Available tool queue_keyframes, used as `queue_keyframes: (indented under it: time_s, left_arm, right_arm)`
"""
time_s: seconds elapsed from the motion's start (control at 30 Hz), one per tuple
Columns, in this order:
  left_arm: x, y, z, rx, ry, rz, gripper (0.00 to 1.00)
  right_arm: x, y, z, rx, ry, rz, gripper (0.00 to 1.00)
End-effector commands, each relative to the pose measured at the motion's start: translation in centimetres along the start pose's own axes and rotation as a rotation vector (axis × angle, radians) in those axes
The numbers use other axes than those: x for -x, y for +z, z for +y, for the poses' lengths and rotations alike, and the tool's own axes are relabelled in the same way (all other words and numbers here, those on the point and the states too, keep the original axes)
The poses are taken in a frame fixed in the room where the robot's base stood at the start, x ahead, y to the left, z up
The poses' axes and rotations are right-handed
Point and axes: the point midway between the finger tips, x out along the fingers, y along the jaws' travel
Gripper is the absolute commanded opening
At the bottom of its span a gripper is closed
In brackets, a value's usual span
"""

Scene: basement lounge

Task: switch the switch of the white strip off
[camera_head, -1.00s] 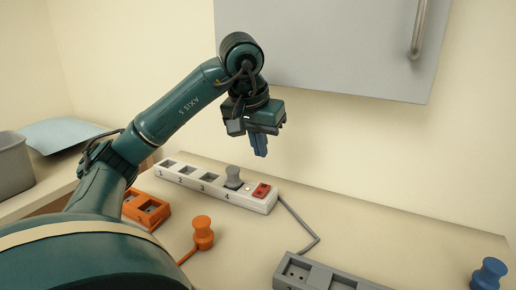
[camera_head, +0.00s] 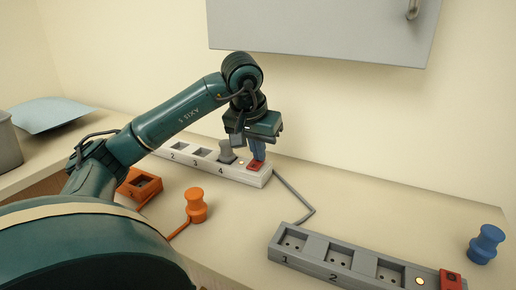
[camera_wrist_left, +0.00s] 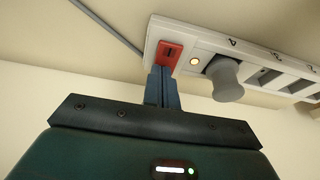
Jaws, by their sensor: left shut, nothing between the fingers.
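The white strip (camera_head: 240,177) lies on the counter against the back wall, with numbered sockets and a grey plug (camera_head: 227,152) in socket 4. Its red switch (camera_head: 255,167) is at the right end, beside a small glowing lamp (camera_wrist_left: 194,61). My left gripper (camera_head: 258,156) is shut and empty, pointing down at the red switch. In the left wrist view the fingertips (camera_wrist_left: 160,70) overlap the near edge of the switch (camera_wrist_left: 171,51); I cannot tell whether they press on it. My right gripper is not in view.
A grey strip (camera_head: 308,264) with its own red switch (camera_head: 452,281) and lit lamp lies in front. An orange plug (camera_head: 196,205), an orange socket block (camera_head: 139,185) and a blue plug (camera_head: 487,244) stand on the counter. A grey cabinet (camera_head: 320,30) hangs above.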

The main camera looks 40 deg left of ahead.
Motion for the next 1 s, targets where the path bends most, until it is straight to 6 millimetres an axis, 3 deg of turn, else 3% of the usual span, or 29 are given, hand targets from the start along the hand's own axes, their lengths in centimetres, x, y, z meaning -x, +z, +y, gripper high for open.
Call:
queue_keyframes:
  time_s: [1.0]
  left_arm:
    - [0.2,1.5,0.0,0.000,-0.001,-0.004,0.00]
  right_arm:
    - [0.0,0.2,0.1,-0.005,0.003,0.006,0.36]
